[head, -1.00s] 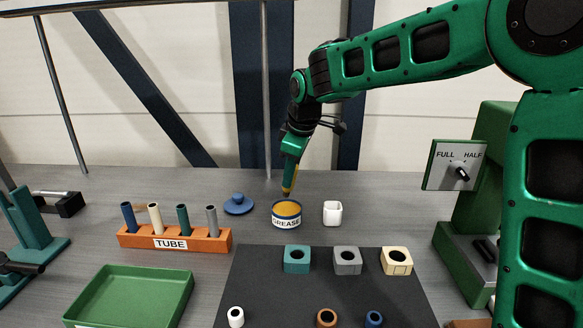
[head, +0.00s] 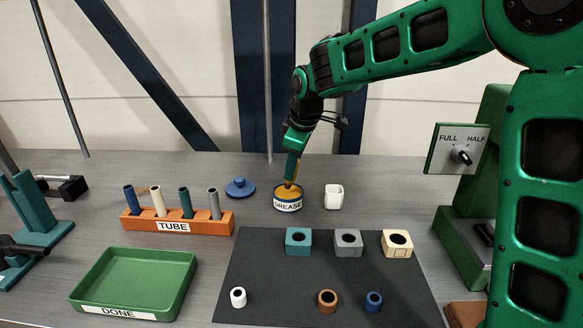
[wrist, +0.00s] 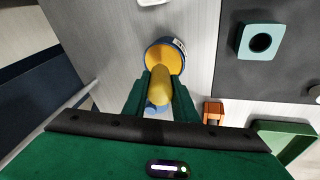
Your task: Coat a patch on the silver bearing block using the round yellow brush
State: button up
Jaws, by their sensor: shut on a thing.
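My gripper (head: 293,165) is shut on the round yellow brush (head: 290,185), which points down into the open grease tin (head: 287,206). The wrist view also shows the yellow brush (wrist: 161,88) between my fingers, its far end over the yellow grease in the tin (wrist: 168,50). How deep the tip sits in the grease is hidden. The silver bearing block (head: 348,243), grey with a dark round hole, stands on the dark mat between a teal block (head: 298,241) and a cream block (head: 396,244). It is apart from my gripper.
A blue lid (head: 240,188) and a white cup (head: 333,196) flank the tin. An orange tube rack (head: 200,226) and green DONE tray (head: 178,262) are left. White, brown and blue rings stand on the dark mat (head: 265,285). A FULL/HALF switch box (head: 440,160) is right.

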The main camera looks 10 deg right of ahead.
jog(key=shift+f, duration=0.65)
dwell(1.2)
jog(key=shift+r, duration=3.55)
